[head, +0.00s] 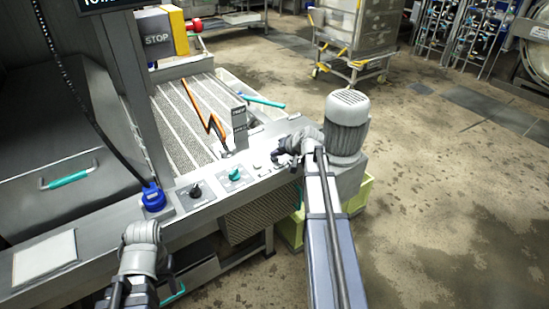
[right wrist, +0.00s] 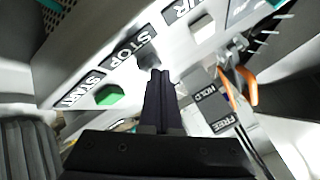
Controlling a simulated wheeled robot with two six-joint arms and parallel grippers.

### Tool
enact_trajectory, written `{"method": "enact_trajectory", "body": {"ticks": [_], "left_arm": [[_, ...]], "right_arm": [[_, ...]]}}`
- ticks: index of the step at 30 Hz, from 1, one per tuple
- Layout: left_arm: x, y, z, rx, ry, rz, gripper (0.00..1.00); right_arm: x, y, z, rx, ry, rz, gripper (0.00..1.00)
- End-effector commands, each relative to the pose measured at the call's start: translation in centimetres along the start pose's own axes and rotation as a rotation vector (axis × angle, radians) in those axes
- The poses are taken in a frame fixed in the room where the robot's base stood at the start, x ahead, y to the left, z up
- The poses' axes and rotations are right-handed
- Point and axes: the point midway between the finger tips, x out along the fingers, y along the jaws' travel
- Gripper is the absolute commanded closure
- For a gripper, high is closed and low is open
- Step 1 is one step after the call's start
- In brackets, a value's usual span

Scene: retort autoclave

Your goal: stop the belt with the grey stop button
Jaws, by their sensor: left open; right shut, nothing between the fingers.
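The grey stop button (right wrist: 148,60) sits on a light panel beside its black STOP label (right wrist: 131,51) in the right wrist view. My right gripper (right wrist: 160,74) is shut and empty, its dark fingertips right at the lower edge of the button; I cannot tell whether they touch. In the head view my right gripper (head: 280,158) is over the far end of the panel and hides the button. The belt (head: 185,118) is a pale ribbed surface behind the panel. My left gripper (head: 142,258) is open and empty at lower left, its fingers mostly hidden.
A green button (right wrist: 108,95) by a START label and a white button (right wrist: 203,28) flank the stop button. An orange lever (right wrist: 249,88) stands by a HOLD/FREE plate (right wrist: 212,105).

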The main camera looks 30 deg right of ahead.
Motion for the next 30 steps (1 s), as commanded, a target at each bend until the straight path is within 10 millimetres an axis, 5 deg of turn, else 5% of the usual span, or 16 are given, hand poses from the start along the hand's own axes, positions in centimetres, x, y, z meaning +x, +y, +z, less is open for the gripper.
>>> {"method": "enact_trajectory", "body": {"ticks": [30], "left_arm": [[-1.7, -0.2, 0.1, 0.0, 0.0, 0.0, 0.5]], "right_arm": [[-1.2, -0.9, -0.9, 0.0, -0.001, 0.0, 1.0]]}}
